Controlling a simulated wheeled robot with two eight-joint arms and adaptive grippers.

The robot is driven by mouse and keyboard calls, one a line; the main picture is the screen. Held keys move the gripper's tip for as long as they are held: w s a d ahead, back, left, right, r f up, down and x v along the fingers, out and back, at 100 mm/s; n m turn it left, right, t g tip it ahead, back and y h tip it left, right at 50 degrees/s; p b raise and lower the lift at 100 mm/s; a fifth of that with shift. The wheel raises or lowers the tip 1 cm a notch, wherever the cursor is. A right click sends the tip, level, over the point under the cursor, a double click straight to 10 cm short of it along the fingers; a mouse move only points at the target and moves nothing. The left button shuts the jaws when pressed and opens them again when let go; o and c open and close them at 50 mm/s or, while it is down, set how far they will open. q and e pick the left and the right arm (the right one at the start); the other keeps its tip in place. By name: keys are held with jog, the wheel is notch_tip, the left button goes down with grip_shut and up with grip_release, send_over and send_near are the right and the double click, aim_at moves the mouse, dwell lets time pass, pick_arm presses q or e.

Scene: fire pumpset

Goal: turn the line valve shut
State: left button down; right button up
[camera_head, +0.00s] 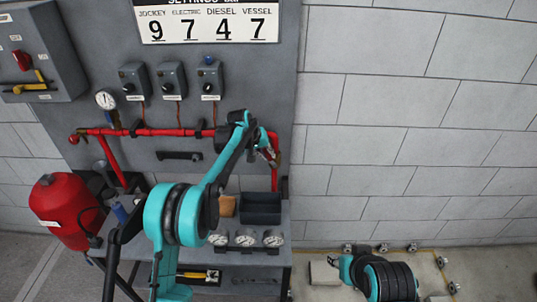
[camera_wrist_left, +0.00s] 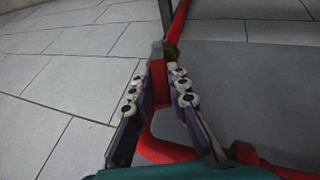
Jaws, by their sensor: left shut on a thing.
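The line valve (camera_wrist_left: 171,50) is a small brownish fitting on the red pipe, at the top middle of the left wrist view. A red lever piece (camera_wrist_left: 158,84) with a grey end sits between my left fingers. My left gripper (camera_wrist_left: 164,82) is shut on this red lever, one finger on each side. In the head view my left gripper (camera_head: 270,155) is at the right end of the red pipe (camera_head: 160,132), and it hides most of the valve. My right arm shows low at the right; its fingers cannot be made out.
A settings sign (camera_head: 208,22) and three small control boxes (camera_head: 172,81) are on the grey panel above the pipe. A round gauge (camera_head: 106,99) and red tank (camera_head: 66,208) stand left. A dark bin (camera_head: 261,209) and several gauges are on the bench below.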

pick_arm(q)
jog(key=c, duration=1.5)
grip_release()
jog(key=shift+o, duration=0.2)
jog(key=v, duration=1.2)
jog(key=shift+r, duration=0.1)
